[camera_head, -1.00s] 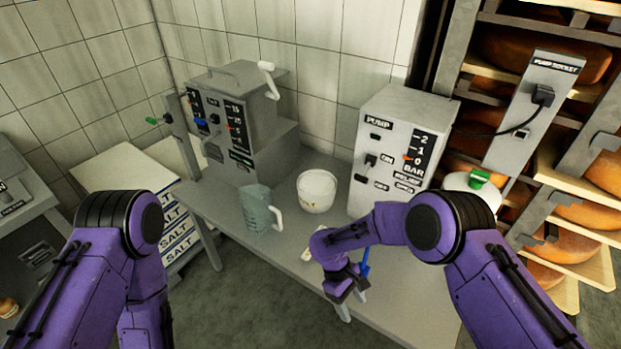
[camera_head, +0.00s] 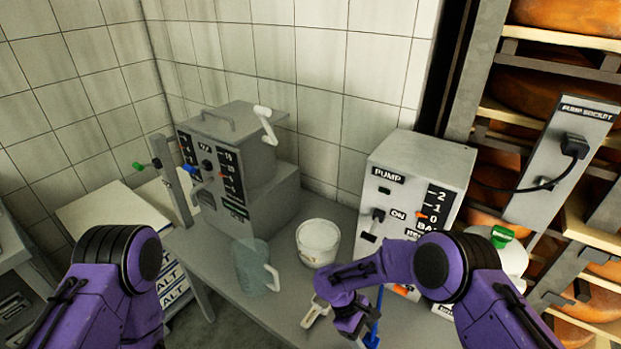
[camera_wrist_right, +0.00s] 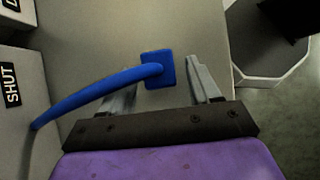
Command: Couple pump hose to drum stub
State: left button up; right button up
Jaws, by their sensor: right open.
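The blue pump hose (camera_wrist_right: 95,95) runs in the right wrist view from the box with the SHUT label to a square blue end piece (camera_wrist_right: 158,70). That end piece lies between the spread fingertips of my right gripper (camera_wrist_right: 160,85), which is open and not closed on it. In the head view my right gripper (camera_head: 362,337) is low over the table's front, with a bit of blue hose (camera_head: 376,318) beside it. The pump (camera_head: 410,190) stands behind it. A white drum (camera_head: 512,262) with a green cap is right of the pump; I cannot make out its stub. My left gripper is out of view.
A grey table (camera_head: 225,275) carries a pitcher (camera_head: 250,268), a white tub (camera_head: 318,243), a small light tool (camera_head: 315,312) and a larger grey machine (camera_head: 235,175). Cheese shelves and a pump socket panel (camera_head: 565,150) stand at the right. Salt boxes are at the left.

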aim_at(377, 343)
jog(key=shift+d+f, duration=0.25)
jog(key=shift+f, duration=0.45)
jog(key=shift+s+r, duration=0.15)
jog(key=shift+s, duration=0.05)
jog(key=shift+w, duration=0.15)
grip_shut()
jog(key=shift+r+p, duration=1.6)
jog(key=shift+r, duration=0.6)
